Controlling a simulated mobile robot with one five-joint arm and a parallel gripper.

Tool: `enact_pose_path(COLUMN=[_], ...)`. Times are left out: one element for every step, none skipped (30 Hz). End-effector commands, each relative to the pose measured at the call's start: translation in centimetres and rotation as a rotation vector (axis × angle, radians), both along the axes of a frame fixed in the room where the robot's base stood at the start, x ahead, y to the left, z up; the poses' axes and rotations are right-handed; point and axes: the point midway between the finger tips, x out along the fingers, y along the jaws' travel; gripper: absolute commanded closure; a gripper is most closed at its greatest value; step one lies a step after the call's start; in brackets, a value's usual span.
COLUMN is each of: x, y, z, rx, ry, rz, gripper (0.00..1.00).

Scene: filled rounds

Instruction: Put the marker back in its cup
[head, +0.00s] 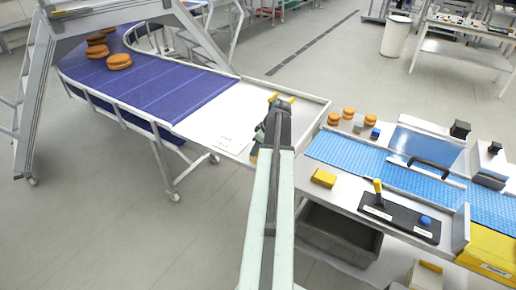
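My arm reaches away from me up the middle of the head view, ending in my dark gripper (281,98) over the white board area. Two small yellow parts show at its far end, a little apart. The arm covers the space between and below them, so I cannot tell whether the gripper is open or holds anything. I cannot make out a marker or a cup; either may be hidden behind my arm or too small to tell.
A white sheet (213,112) with faint writing lies left of my gripper, by a purple conveyor (150,72) carrying orange rounds (119,61). To the right are a blue conveyor (345,153), a yellow block (324,178) and a black panel (400,222) with a yellow lever.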

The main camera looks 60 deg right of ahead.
Motion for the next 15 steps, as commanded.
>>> enact_pose_path(x=[0.0,0.0,0.0,-0.1,-0.2,-0.4,-0.5,-0.7,-0.9,-1.2,-1.4,-1.7,-2.0,-2.2,-2.6], y=[0.0,0.0,0.0,0.0,0.0,0.0,0.0,0.0,0.0,0.0,0.0,0.0,0.1,0.1,0.0], z=[0.1,0.2,0.5,0.7,1.0,1.5,2.0,2.4,3.2,3.8,4.4,5.3,6.0,6.7,7.6], rx=[0.000,0.000,0.000,0.000,0.000,0.000,0.001,0.000,0.000,0.001,0.001,0.000,0.000,0.001,0.001], ry=[0.000,0.000,0.000,0.000,0.000,0.000,0.000,0.000,0.000,0.000,0.000,0.000,0.000,0.000,0.000], rz=[0.000,0.000,0.000,-0.001,-0.001,-0.001,-0.002,-0.002,-0.002,-0.002,-0.002,-0.001,-0.001,-0.002,-0.002], gripper=[0.57,0.57,0.57,0.57,0.57,0.57,0.57,0.57,0.57,0.57,0.57,0.57,0.57,0.57,0.57])
